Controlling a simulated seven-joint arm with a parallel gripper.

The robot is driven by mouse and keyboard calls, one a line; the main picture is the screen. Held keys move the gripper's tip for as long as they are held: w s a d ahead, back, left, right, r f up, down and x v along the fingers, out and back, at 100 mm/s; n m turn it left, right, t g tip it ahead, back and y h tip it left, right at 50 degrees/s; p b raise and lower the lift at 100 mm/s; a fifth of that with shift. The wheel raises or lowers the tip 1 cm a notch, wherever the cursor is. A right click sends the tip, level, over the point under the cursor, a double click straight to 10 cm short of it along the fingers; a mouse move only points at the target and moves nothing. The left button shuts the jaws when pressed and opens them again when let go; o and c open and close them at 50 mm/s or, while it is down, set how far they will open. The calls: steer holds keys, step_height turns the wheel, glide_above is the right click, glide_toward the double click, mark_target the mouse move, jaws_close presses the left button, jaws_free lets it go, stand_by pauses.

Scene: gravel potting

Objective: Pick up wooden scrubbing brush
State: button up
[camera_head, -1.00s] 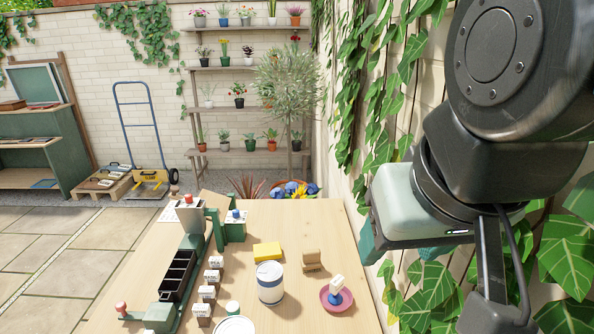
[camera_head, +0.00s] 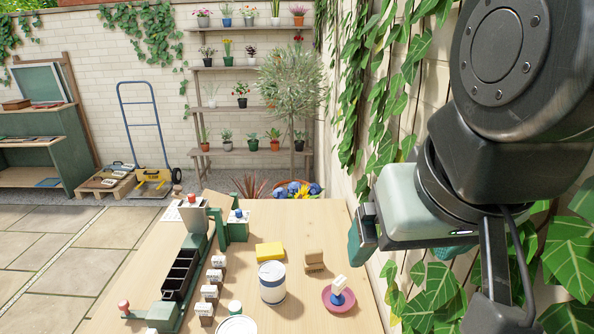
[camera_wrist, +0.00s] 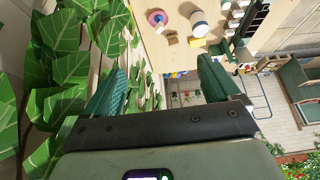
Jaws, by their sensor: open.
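The wooden scrubbing brush (camera_head: 314,260) looks like a small tan block with a darker brown lower part. It lies on the wooden table, near the right edge in the head view. In the wrist view the brush (camera_wrist: 172,39) is small and far off, beyond the fingertips. My gripper (camera_head: 402,253) is to the right of the table and the brush, beside the ivy wall. Its two green fingers (camera_wrist: 161,72) are spread wide in the wrist view, with nothing between them. The brush is clear of the gripper, and no part of it looks covered.
Near the brush are a yellow sponge (camera_head: 270,251), a white can (camera_head: 272,284) and a pink saucer (camera_head: 326,302) holding a small blue-and-white object. Several small labelled blocks and a black tray (camera_head: 180,275) stand to the left. Ivy (camera_head: 412,285) grows close beside the gripper.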

mark_target(314, 252)
steer(key=w+a+f+t, duration=0.1)
steer(key=w+f, duration=0.3)
steer(key=w, duration=0.5)
steer(key=w+f+n+t, duration=0.1)
steer(key=w+f, duration=0.3)
steer(key=w, duration=0.5)
steer(key=w+a+f+t, duration=0.15)
steer(key=w+f, duration=0.25)
steer(key=w, duration=0.5)
steer(key=w+a+f+t+y, duration=0.15)
steer(key=w+f, duration=0.25)
steer(key=f, duration=0.8)
steer(key=w+f+t+y, duration=0.1)
steer(key=w+f+t, duration=0.2)
steer(key=f, duration=1)
steer(key=shift+h, duration=0.25)
steer(key=x, duration=1)
steer(key=shift+w, duration=0.15)
